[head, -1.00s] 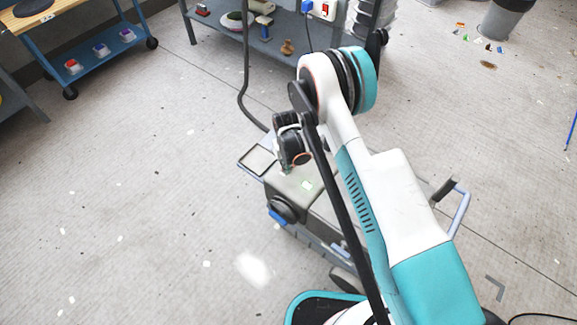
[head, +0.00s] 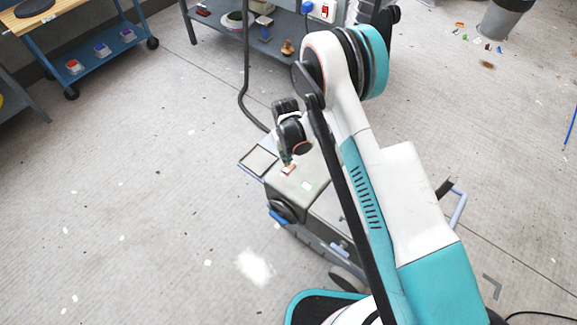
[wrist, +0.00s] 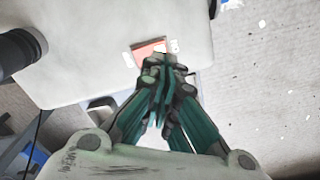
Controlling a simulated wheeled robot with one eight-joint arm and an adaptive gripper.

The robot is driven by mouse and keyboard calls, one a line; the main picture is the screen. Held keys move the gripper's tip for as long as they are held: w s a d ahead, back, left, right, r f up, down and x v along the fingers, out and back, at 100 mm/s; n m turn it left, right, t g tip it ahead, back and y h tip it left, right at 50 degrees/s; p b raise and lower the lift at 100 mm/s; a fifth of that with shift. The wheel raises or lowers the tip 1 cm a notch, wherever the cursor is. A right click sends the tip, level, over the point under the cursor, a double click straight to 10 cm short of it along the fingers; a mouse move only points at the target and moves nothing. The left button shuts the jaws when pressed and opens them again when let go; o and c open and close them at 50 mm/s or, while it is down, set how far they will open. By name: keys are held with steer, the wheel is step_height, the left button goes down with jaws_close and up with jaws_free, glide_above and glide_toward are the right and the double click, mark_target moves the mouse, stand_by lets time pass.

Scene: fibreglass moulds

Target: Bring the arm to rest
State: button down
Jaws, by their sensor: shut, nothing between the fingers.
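My gripper (head: 287,158) is above the top of the grey wheeled cart, at the end of my bent white and teal arm. In the wrist view its green-sided fingers (wrist: 161,72) meet at the tips, with nothing seen between them. A small reddish piece (wrist: 150,50) lies on the pale cart top just beyond the fingertips. It also shows in the head view (head: 288,169), just below my gripper. The fingers hide part of it in the wrist view, and I cannot tell whether they touch it.
A blue trolley (head: 100,60) stands back left, a grey shelf (head: 235,32) at the back, a bin (head: 503,20) back right. The left floor is largely clear.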

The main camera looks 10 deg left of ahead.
steer(key=shift+r, duration=0.35)
stand_by(0.3)
steer(key=w+d+r+m+t, duration=0.1)
steer(key=w+d+r, duration=0.15)
steer(key=r, duration=0.65)
steer(key=w+d+r, duration=0.1)
steer(key=d+r, duration=0.3)
steer(key=r, duration=0.6)
steer(key=s+d+r+m+t, duration=0.1)
steer(key=s+d+r, duration=0.25)
steer(key=r, duration=0.35)
steer(key=s+d+r+m+t, duration=0.1)
steer(key=s+d+r, duration=0.1)
steer(key=d+r, duration=0.4)
steer(key=s+d+r+t, duration=0.1)
steer(key=s+d+r, duration=0.2)
steer(key=r, duration=0.5)
steer(key=s+d+r+m+t, duration=0.1)
steer(key=s+d+r, duration=0.1)
steer(key=s, duration=0.4)
steer(key=s+d+r+m+t, duration=0.1)
steer(key=s+d+r, duration=0.1)
steer(key=s+d, duration=0.3)
steer(key=s+d+r+t, duration=0.1)
steer(key=s+d, duration=0.2)
steer(key=s, duration=0.5)
steer(key=shift+s+d+r+m, duration=0.3)
steer(key=shift+s+r+m, duration=0.05)
steer(key=shift+r+m, duration=0.05)
